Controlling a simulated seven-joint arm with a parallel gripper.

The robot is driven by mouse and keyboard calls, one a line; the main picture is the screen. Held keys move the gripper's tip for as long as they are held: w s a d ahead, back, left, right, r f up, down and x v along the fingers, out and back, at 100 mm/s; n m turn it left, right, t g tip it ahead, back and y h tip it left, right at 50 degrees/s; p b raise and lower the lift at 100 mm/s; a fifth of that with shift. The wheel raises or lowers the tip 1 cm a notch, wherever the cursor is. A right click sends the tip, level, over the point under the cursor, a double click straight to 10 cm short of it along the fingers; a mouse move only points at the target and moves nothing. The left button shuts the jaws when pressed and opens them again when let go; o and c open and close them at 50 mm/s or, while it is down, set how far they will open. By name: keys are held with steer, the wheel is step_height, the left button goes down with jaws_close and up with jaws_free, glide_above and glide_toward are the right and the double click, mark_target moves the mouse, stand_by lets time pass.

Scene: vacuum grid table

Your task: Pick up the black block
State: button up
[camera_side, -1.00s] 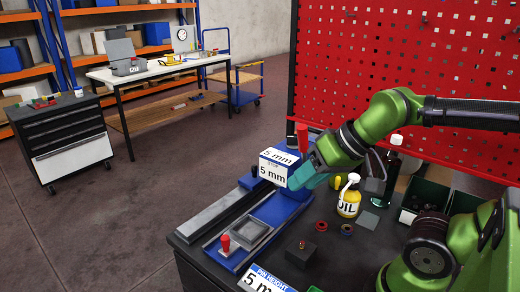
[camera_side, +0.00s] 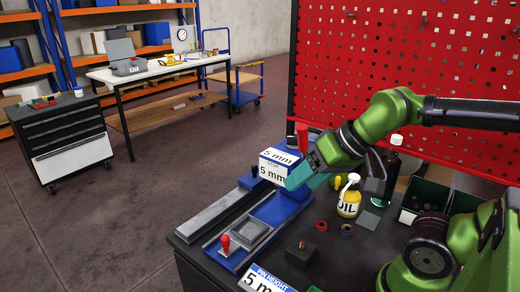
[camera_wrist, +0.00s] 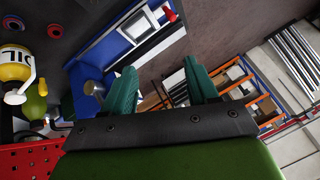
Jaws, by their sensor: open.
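A blue fixture (camera_side: 230,262) with a grey tray and red-handled pins lies left of the block. Right are a yellow oil bottle (camera_side: 348,200), small rings (camera_side: 321,226), a dark bottle and green bins (camera_side: 427,197). A red perforated panel (camera_side: 410,75) stands behind.

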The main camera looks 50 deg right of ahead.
steer(key=o, duration=0.7)
steer(key=shift+f, duration=0.1)
steer(key=m+g+h, duration=0.2)
steer(key=m+g, duration=0.3)
steer(key=g, duration=0.2)
glide_above(302, 243)
step_height(302, 243, down, 7)
step_height(302, 243, down, 17)
steer(key=shift+r, duration=0.1)
